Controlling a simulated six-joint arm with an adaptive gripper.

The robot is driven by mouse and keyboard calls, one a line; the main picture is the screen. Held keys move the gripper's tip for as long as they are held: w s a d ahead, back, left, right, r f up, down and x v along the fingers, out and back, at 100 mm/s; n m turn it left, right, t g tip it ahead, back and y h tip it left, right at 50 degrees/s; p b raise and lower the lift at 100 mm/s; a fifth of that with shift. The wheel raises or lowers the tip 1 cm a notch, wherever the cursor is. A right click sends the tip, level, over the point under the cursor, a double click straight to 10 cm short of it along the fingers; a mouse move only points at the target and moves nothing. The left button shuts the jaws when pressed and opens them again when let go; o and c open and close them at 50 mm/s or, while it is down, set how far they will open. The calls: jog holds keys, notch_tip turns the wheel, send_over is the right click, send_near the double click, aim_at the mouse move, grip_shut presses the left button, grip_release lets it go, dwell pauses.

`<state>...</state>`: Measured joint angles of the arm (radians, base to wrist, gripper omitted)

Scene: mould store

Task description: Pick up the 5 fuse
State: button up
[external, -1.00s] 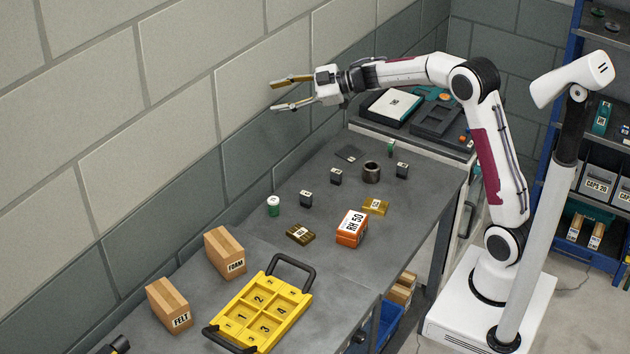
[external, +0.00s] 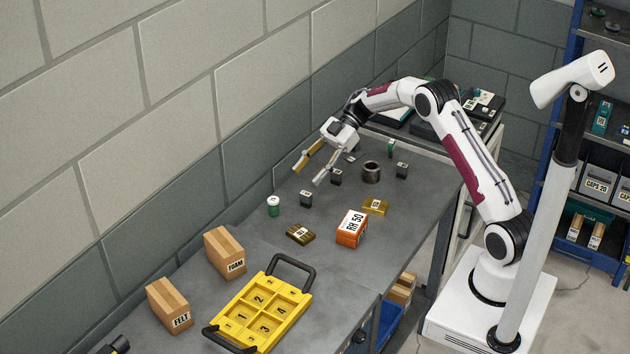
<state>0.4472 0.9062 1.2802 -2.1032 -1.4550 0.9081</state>
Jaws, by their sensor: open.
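The fingers look apart from the blocks; the exact height is hard to judge.
A dark ring (external: 371,172), a green-and-white pot (external: 273,206), two brownish packs (external: 300,234) (external: 375,206) and an orange box (external: 352,228) stand on the bench (external: 250,255). A yellow numbered tray (external: 262,303) and cartons labelled FOAM (external: 225,252) and FELT (external: 169,305) are nearer the front. The wall borders the left.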

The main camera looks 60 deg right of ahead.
aim_at(306, 199)
jog(key=shift+s+f, duration=0.25)
jog(key=shift+s, duration=0.05)
jog(key=shift+f, duration=0.1)
jog(key=shift+f, duration=1.65)
jog(key=shift+f, duration=0.55)
jog(key=f, duration=0.1)
jog(key=a+f, duration=0.1)
jog(key=f, duration=0.1)
jog(key=shift+w+a, duration=0.15)
jog(key=shift+x, duration=0.75)
jog(key=shift+c, duration=0.3)
